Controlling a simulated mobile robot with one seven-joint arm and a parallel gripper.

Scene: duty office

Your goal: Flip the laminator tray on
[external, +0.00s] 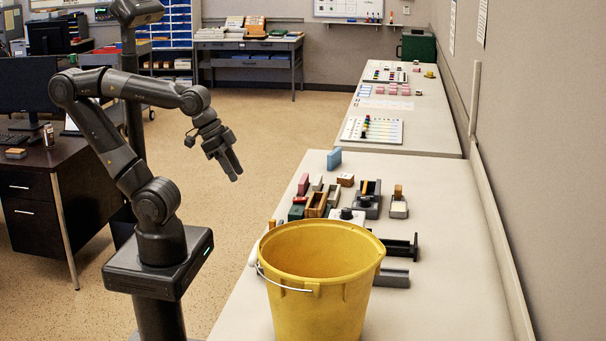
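My gripper (235,174) hangs in the air over the floor, left of the long table, pointing down and to the right. It touches nothing, and its fingers are too small to tell whether they are apart. No thing is clearly recognisable as the laminator. A black bracket-like part (402,247) and a grey bar or tray (391,278) stick out to the right behind a yellow bucket. A whitish device with a black knob (346,214) stands just behind the bucket's rim. The bucket hides much of these parts, so I cannot tell whether they belong together.
The yellow bucket (322,290) stands large at the near end of the table (445,220). Wooden boxes (316,204), a black desk device (368,198) and a blue block (334,159) stand beyond it. The table's right side is clear. A dark desk (55,165) stands left.

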